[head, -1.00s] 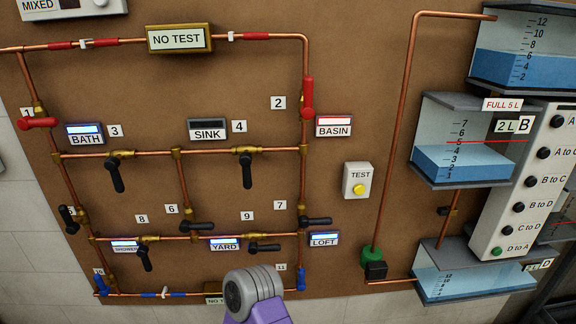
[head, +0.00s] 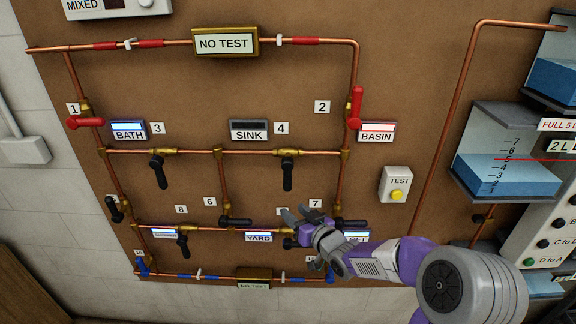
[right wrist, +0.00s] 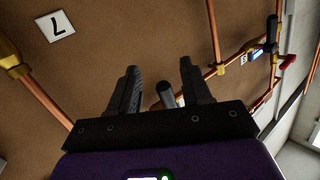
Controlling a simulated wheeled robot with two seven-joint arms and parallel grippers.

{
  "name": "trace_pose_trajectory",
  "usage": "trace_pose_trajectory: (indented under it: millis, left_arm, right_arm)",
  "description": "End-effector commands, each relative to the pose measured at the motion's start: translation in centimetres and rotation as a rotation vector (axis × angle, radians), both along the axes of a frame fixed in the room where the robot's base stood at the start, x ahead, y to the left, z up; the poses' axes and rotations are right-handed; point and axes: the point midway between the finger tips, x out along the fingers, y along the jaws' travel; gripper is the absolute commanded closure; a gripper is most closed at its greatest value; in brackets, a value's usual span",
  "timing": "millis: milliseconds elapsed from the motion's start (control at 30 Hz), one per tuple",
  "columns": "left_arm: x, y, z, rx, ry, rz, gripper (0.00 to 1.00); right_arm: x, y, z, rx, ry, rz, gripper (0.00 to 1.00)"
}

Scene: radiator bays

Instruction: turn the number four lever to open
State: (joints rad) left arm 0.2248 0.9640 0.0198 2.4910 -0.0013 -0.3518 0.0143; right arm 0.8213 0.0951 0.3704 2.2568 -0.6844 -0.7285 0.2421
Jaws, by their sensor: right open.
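The number four lever (head: 287,174) is black and hangs straight down from its brass valve on the horizontal pipe, below the "4" label (head: 281,128) and right of the SINK display (head: 248,130). My right gripper (head: 301,212) is open in front of the lower board, below the lever and apart from it. It partly covers the area around the "9" label. In the right wrist view a dark round-ended handle (right wrist: 168,95) shows between the two open fingers (right wrist: 160,78); I cannot tell which lever it is. My left gripper is out of view.
Other black levers stand nearby, including number three (head: 157,170) and number six (head: 235,221). The "7" label (head: 315,203) is close by my gripper. The TEST box (head: 396,186) is to the right.

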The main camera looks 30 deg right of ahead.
Motion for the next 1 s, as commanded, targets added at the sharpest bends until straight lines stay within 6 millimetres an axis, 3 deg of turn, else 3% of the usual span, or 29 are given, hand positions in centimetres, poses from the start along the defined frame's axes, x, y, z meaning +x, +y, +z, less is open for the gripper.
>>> trace_pose_trajectory:
  millis: [33, 100, 200, 367, 700, 1000]
  left_arm:
    - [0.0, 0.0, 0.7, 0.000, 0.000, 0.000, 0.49]
    - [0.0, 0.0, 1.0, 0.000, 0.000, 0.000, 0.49]
    - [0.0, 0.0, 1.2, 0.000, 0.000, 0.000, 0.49]
    - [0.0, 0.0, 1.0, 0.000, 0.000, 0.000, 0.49]
    - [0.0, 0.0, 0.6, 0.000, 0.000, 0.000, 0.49]
    - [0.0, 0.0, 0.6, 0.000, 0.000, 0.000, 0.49]
  right_arm:
    - [-0.4, -0.7, 3.2, -0.049, -0.049, -0.005, 0.51]
    - [-0.7, -1.1, 5.8, -0.097, -0.096, 0.000, 0.51]
    - [-1.0, -1.2, 7.8, -0.136, -0.130, 0.006, 0.51]
    - [0.4, -1.2, 8.2, -0.146, -0.142, 0.010, 0.51]
    - [5.4, -0.9, 8.2, -0.144, -0.141, 0.009, 0.51]
    - [6.5, -0.9, 8.2, -0.146, -0.140, 0.009, 0.51]
